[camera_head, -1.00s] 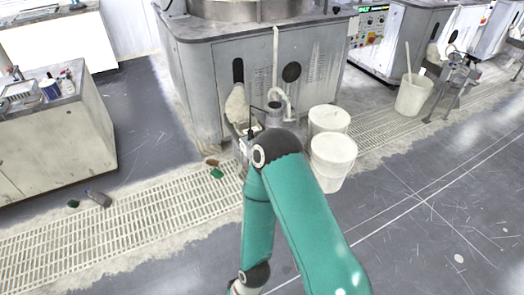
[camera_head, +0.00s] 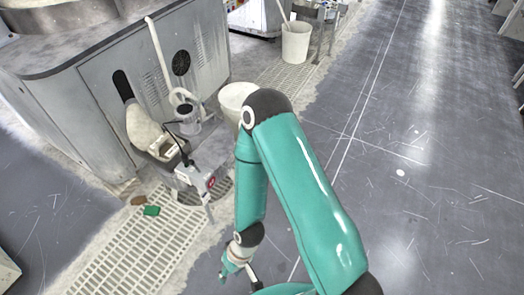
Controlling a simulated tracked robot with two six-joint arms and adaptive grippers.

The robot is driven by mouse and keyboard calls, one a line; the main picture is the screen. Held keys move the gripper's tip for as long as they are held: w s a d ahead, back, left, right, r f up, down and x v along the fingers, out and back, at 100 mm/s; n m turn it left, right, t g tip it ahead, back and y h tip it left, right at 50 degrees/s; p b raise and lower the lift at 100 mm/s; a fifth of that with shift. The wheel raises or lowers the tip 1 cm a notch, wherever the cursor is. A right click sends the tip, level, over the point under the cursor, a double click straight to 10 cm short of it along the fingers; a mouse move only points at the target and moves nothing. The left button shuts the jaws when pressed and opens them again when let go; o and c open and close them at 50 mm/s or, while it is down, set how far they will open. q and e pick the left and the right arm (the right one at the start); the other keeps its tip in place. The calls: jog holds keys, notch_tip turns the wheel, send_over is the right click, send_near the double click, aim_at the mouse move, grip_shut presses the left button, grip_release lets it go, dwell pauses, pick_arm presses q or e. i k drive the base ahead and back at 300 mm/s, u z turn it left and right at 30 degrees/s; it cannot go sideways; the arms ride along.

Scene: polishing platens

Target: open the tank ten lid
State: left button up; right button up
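My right arm comes up from the bottom right, bends at its elbow and runs down to the wrist. My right gripper (camera_head: 252,277) is near the bottom edge, partly hidden by my own arm, and its fingers are not clear. It is apart from the machine and buckets. My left gripper is not in view. I can make out no label for tank ten, and cannot tell which thing is its lid. A white bucket (camera_head: 236,97) stands behind my elbow, partly hidden. A small grey vessel (camera_head: 188,122) is by the machine front.
A large grey polishing machine (camera_head: 95,85) fills the upper left. A stand with a box-like device (camera_head: 193,178) is before it. A green piece (camera_head: 151,211) lies by the floor grating (camera_head: 135,255). A white bucket (camera_head: 296,42) stands farther back. The right floor is mostly clear.

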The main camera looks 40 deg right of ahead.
aim_at(215, 149)
jog(key=z, duration=0.2)
jog(key=i, duration=0.7)
jog(key=z, duration=0.4)
jog(key=k, duration=0.9)
jog(key=z, duration=0.2)
jog(key=i, duration=0.9)
jog(key=u, duration=0.05)
